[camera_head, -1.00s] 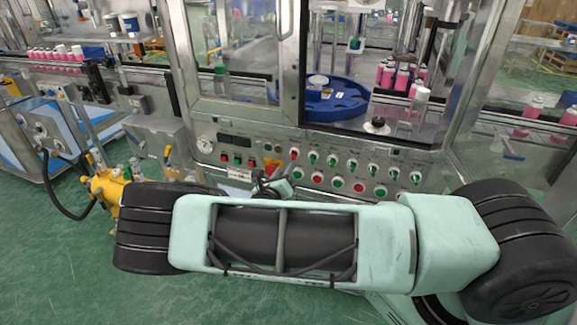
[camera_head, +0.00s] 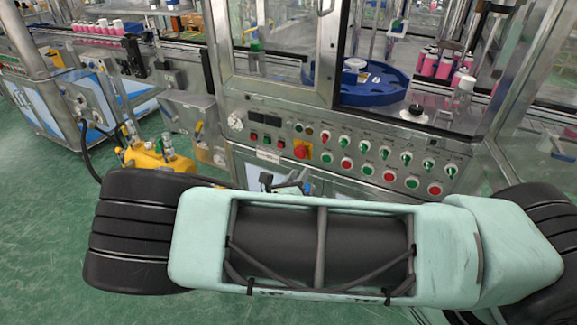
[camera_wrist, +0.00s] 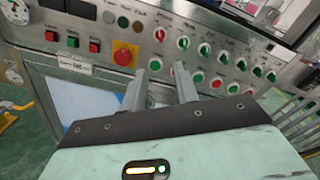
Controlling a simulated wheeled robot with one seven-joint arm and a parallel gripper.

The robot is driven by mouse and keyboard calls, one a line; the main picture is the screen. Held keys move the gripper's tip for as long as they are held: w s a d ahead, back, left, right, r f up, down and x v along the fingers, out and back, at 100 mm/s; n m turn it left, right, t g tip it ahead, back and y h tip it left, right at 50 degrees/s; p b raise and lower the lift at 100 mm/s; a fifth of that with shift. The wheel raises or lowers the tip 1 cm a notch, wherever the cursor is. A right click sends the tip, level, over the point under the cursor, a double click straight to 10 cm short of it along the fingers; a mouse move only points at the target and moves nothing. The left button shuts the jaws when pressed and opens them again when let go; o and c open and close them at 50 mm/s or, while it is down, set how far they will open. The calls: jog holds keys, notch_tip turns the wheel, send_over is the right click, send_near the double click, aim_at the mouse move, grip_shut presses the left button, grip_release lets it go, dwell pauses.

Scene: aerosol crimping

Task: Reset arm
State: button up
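My arm crosses the lower part of the head view, bent and level in front of the machine. My gripper (camera_wrist: 161,80) shows in the wrist view with its two grey fingers apart and nothing between them. It points at the control panel (camera_wrist: 100,18) of the crimping machine, and the gap to the panel is hard to judge. In the head view only a small part of my gripper shows behind the arm, below the control panel (camera_head: 330,135). A red emergency button on a yellow base (camera_head: 301,153) sits on the panel.
The machine holds a blue turntable (camera_head: 365,82) and pink bottles (camera_head: 440,65) behind its frame. A yellow pump-like unit (camera_head: 155,158) stands on the floor at left. A conveyor with pink bottles (camera_head: 90,28) runs at upper left. Green floor (camera_head: 40,200) at left is clear.

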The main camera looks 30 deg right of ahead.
jog(key=s+a+r+m+g+y, duration=0.1)
jog(key=s+a+m+g+y, duration=0.1)
jog(key=s+m+g, duration=0.4)
jog(key=s+a+r+m+g+y, duration=0.1)
jog(key=s+m+g+y, duration=0.1)
jog(key=s+m+g, duration=0.4)
jog(key=s+a+r+m+y, duration=0.5)
jog(key=s+r+m, duration=0.1)
jog(key=s+r, duration=0.2)
jog(key=s+a+r+m+t+y, duration=0.1)
jog(key=s+a+r+m+y, duration=0.4)
jog(key=s+r, duration=0.3)
jog(key=shift+s+a+r+m+y, duration=0.15)
jog(key=shift+a+m+y, duration=0.25)
jog(key=shift+a+m, duration=0.2)
